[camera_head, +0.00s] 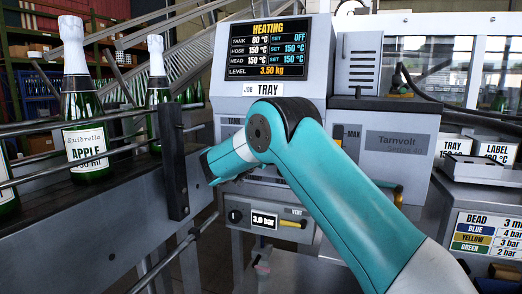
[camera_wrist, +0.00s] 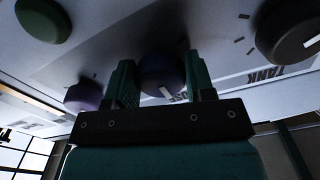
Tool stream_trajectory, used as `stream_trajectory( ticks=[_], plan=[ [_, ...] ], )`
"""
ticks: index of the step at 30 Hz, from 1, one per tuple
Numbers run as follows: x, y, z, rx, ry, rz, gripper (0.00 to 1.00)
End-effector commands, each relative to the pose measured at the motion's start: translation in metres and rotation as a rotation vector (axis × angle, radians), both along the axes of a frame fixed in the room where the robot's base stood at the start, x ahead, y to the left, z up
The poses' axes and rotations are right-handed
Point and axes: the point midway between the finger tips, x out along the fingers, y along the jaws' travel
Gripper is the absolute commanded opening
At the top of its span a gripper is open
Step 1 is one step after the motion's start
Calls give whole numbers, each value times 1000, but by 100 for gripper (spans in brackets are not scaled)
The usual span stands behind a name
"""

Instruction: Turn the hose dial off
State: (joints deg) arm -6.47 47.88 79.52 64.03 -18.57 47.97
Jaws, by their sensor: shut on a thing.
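In the wrist view, my gripper (camera_wrist: 163,78) has its two teal fingers on either side of a dark blue dial (camera_wrist: 160,72), shut on it. The dial's white pointer mark shows at its lower edge. The upside-down label beside it is partly covered, with "SE" letters showing, fitting HOSE. In the head view, my teal arm hides the dials and gripper. The display screen (camera_head: 268,52) reads HEATING, tank 80 °C with set OFF, hose 150 °C with set 150 °C, head 150 °C with set 150 °C.
In the wrist view, a black TANK dial (camera_wrist: 288,30) is at right, a purple dial (camera_wrist: 84,96) at left and a green button (camera_wrist: 43,18) at upper left. In the head view, bottles (camera_head: 83,110) stand on a conveyor at left. A pressure gauge (camera_head: 264,220) reads 3.0 bar below.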

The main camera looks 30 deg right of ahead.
Motion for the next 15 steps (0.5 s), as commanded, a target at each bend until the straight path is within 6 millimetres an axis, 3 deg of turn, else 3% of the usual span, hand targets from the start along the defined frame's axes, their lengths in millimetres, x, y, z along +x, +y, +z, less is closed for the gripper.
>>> stream_trajectory(
  ticks=[15],
  plan=[
    [-2,-1,-1,-158,209,-3,26]
  ],
)
